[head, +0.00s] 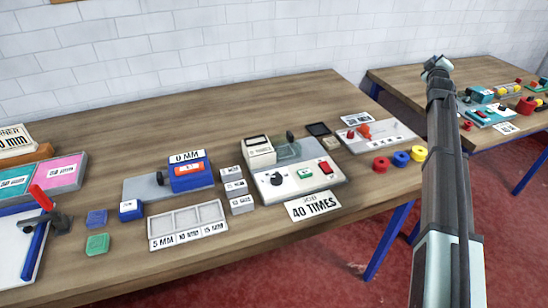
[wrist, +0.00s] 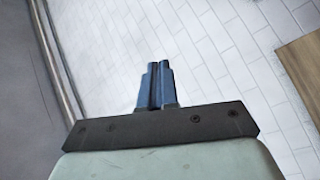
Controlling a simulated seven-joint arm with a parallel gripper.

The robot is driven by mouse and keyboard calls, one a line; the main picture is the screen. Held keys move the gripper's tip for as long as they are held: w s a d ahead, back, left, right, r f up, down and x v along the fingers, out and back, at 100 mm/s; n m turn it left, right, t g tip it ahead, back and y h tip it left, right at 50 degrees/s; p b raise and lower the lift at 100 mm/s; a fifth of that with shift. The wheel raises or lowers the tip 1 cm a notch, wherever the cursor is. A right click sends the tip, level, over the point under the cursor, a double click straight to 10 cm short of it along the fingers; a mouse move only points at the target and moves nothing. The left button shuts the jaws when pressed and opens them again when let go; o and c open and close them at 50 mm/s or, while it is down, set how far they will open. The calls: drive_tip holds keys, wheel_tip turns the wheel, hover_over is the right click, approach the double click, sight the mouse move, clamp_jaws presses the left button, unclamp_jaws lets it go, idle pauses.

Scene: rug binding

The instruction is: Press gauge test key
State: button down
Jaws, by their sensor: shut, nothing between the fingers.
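A blue gauge unit (head: 190,174) with an orange display window and a "0 MM" label stands on a grey base plate (head: 143,187) at the middle of the table. A small blue block (head: 131,209) with a white label sits just in front of the plate; I cannot tell whether it is the test key. My gripper (wrist: 157,66) has its blue fingers together and empty in the wrist view, with only white brick wall beyond them. The gauge is outside the wrist view. In the head view my arm rises at the right, well away from the gauge.
A machine (head: 300,178) with a dial and red switch stands right of the gauge, behind a "40 TIMES" card (head: 313,205). An empty sectioned tray (head: 188,222) lies in front. A red-handled tool (head: 45,205) stands at left. The table's rear is clear.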

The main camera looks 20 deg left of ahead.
drive_tip(key=s+a+f+g+y, duration=0.1)
drive_tip(key=s+a, duration=0.2)
drive_tip(key=a, duration=0.6)
drive_tip(key=s+a+f+g+y, duration=0.1)
drive_tip(key=s+a+f+g, duration=0.15)
drive_tip(key=a, duration=0.55)
drive_tip(key=s+a+g+y, duration=0.1)
drive_tip(key=s+a, duration=0.2)
drive_tip(key=a, duration=0.6)
drive_tip(key=s+a+f+g, duration=0.3)
drive_tip(key=s+a, duration=1.1)
drive_tip(key=a, duration=0.4)
drive_tip(key=m+g+h, duration=0.2)
drive_tip(key=m+h, duration=0.2)
drive_tip(key=h, duration=0.1)
hover_over(187, 169)
drive_tip(key=shift+s+f, duration=0.15)
drive_tip(key=shift+f, duration=0.1)
drive_tip(key=shift+f, duration=4.4)
